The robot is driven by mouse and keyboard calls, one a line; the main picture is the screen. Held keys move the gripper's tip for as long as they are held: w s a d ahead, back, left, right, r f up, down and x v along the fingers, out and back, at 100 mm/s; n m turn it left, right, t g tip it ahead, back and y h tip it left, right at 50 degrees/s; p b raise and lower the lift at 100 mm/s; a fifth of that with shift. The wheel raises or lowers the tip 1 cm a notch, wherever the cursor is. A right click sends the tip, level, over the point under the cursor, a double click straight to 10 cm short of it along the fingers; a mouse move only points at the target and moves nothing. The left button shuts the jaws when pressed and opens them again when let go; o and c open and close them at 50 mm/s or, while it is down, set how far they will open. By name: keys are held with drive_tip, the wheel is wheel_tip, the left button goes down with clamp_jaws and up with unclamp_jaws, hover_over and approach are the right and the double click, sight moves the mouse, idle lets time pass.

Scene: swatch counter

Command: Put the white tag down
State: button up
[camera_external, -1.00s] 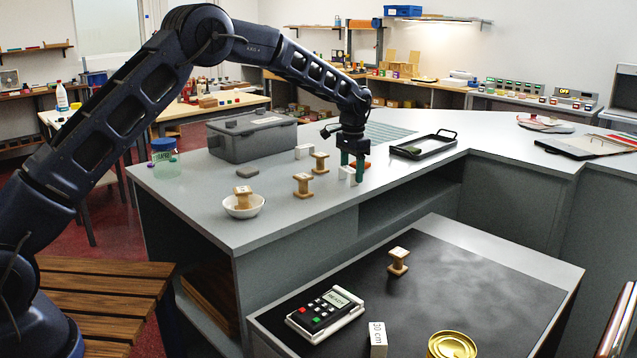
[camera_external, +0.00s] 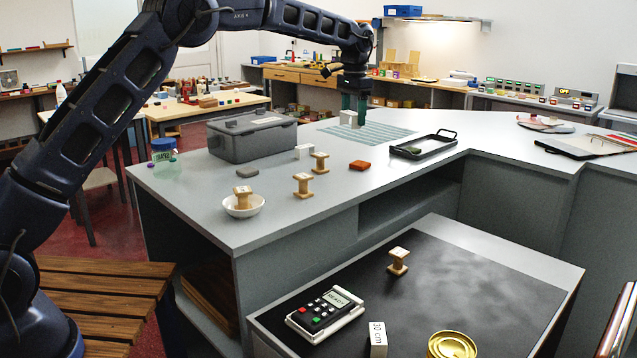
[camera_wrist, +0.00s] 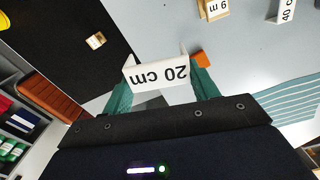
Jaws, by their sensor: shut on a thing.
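The white tag (camera_external: 347,119), a folded piece marked "20 cm", is held in my gripper (camera_external: 354,110). In the wrist view the tag (camera_wrist: 158,73) sits between the two green fingers, its lettering upside down. My gripper is shut on it and holds it in the air over the grey counter (camera_external: 265,215). In the external view the tag appears in front of the green striped area (camera_external: 385,134); its exact height is hard to tell. A second white tag (camera_external: 303,151) stands near the grey bin, and another, marked "30 cm" (camera_external: 378,340), is on the lower dark surface.
Wooden spools (camera_external: 303,186) stand on the counter, one in a white bowl (camera_external: 243,208). An orange block (camera_external: 359,165) lies near the middle. A black tray (camera_external: 423,151) is right of the stripes; a grey lidded bin (camera_external: 252,137) is left. The striped area looks clear.

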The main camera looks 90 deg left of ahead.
drive_tip(key=shift+r, duration=1.5)
drive_tip(key=w+d+f+n, duration=0.1)
drive_tip(key=w+d+f, duration=0.35)
drive_tip(key=d, duration=0.25)
drive_tip(key=w+d+f, duration=0.3)
drive_tip(key=w+d, duration=0.3)
drive_tip(key=d, duration=0.1)
drive_tip(key=n, duration=0.2)
hover_over(425, 298)
wheel_tip(425, 298, down, 10)
wheel_tip(425, 298, down, 19)
drive_tip(key=shift+f, duration=0.1)
drive_tip(key=shift+f, duration=0.1)
drive_tip(key=o, duration=0.9)
drive_tip(key=shift+o, duration=0.2)
